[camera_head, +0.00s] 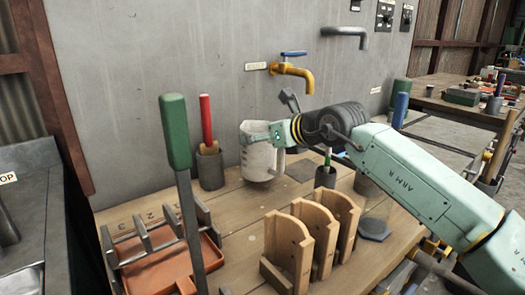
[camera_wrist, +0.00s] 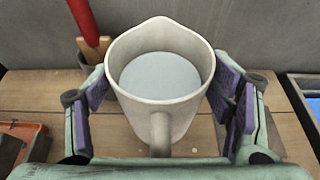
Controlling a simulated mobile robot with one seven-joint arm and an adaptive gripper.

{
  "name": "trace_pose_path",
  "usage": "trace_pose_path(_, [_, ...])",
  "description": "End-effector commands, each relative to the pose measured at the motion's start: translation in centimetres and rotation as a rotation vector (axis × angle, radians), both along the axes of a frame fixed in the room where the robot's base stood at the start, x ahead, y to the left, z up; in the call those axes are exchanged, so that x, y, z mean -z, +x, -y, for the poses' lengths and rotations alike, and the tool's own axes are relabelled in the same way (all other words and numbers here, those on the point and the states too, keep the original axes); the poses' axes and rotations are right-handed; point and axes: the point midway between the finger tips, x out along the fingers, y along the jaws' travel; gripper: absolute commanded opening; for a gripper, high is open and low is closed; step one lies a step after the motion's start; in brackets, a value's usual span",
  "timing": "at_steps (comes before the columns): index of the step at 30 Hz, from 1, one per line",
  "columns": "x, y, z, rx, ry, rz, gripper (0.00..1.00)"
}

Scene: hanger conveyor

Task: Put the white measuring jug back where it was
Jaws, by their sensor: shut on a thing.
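The white measuring jug (camera_head: 258,155) is upright near the back wall, in front of and below the yellow tap. In the wrist view the jug (camera_wrist: 160,110) holds a pale grey-blue content, its spout pointing to the wall and its handle toward me. My gripper (camera_wrist: 165,95) is shut on the jug, with purple finger pads at its left and right sides. In the head view my gripper (camera_head: 283,135) reaches the jug from the right. I cannot tell whether the jug's base touches the wooden bench (camera_head: 240,215).
A cup with a red-handled tool (camera_head: 207,160) stands left of the jug. A yellow tap (camera_head: 292,72) is on the wall. A green-handled lever (camera_head: 176,135), an orange tray (camera_head: 160,268) and wooden racks (camera_head: 290,245) stand in front. A dark cup (camera_head: 325,176) is to the right.

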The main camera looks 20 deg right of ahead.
Motion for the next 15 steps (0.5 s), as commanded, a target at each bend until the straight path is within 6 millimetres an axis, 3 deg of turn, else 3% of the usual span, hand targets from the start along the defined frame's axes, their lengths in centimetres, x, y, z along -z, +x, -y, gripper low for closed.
trace_pose_path(9, [3.1, 0.0, -0.1, -0.001, 0.003, 0.004, 0.13])
trace_pose_path(15, [3.4, 0.0, -0.1, 0.000, 0.002, 0.007, 0.13])
